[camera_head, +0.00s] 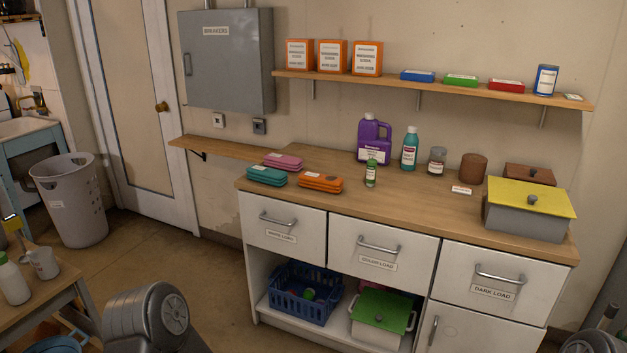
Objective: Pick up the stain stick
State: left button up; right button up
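A small upright green stick-shaped container with a white label (370,173) stands on the wooden counter, in front of the purple jug. It looks like the stain stick, but its label is too small to read. Nothing is touching it. A grey part of my own arm shows at the bottom left, well away from the counter. Neither of my grippers can be made out in the head view.
Around it on the wooden counter (415,205) are a purple jug (373,141), teal bottle (410,148), glass jar (436,161), orange stack (320,183) and teal stack (266,176). A yellow-lidded grey box (522,218) stands at the right. Drawers with handles are below.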

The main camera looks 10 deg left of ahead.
aim_at(371, 171)
jog(key=i+j+z, duration=0.2)
jog(key=i+z, duration=0.15)
jog(key=i, duration=0.3)
jog(key=i+j+z, duration=0.35)
jog(key=i, duration=0.25)
jog(key=i+j+z, duration=0.35)
jog(key=i+j, duration=0.2)
